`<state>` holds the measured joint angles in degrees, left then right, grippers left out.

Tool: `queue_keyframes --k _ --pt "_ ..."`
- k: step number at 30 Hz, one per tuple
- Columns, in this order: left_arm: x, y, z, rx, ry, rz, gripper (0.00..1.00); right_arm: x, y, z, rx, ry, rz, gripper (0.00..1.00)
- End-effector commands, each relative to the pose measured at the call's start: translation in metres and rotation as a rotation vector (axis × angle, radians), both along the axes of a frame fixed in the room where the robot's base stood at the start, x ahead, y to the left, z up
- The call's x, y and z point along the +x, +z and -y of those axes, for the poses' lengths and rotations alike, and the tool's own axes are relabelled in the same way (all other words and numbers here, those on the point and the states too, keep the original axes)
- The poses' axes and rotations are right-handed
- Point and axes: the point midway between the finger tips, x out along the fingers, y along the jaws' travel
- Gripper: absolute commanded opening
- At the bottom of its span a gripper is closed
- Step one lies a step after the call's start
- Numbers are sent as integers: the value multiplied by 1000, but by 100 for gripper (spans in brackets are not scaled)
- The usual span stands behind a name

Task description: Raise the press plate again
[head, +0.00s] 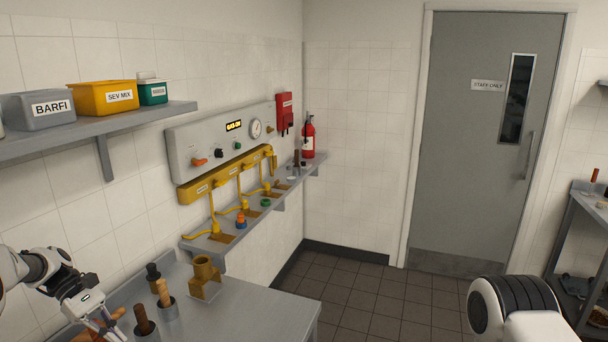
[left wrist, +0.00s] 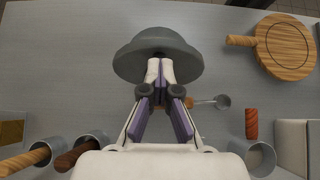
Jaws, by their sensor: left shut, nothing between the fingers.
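My left gripper (head: 103,328) is low at the left in the head view, over the steel table (head: 265,312). In the left wrist view my left gripper (left wrist: 160,72) is shut and empty, its fingertips in front of a dark grey round domed piece (left wrist: 157,42). I cannot tell whether they touch it. No part is clearly recognisable as the press plate. A brass-coloured stand with an upright tube (head: 205,275) is on the table, right of my left gripper. My right gripper is not in view.
Pots with wooden handles (head: 167,306) stand beside my left gripper. A round wooden board (left wrist: 285,48), a ladle (left wrist: 222,102) and a red-brown cylinder (left wrist: 252,123) lie nearby. A wall shelf with yellow fittings (head: 228,240) is behind. The table's right part is clear.

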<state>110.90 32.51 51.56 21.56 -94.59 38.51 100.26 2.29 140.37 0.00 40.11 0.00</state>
Motion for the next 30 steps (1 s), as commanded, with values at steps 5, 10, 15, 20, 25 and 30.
queue_keyframes --k 5,10,15,20,25,30 --pt "0 -4 -6 4 0 -7 0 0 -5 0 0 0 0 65" --pt "0 -5 -6 4 -1 -8 0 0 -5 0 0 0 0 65" --pt "4 -12 -17 5 1 -6 0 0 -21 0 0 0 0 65" --pt "7 -10 -27 4 0 -7 0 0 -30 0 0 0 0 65" --pt "7 -8 -28 4 -1 -9 0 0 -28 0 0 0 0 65" --pt "8 -11 -30 4 0 -8 0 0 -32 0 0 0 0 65"
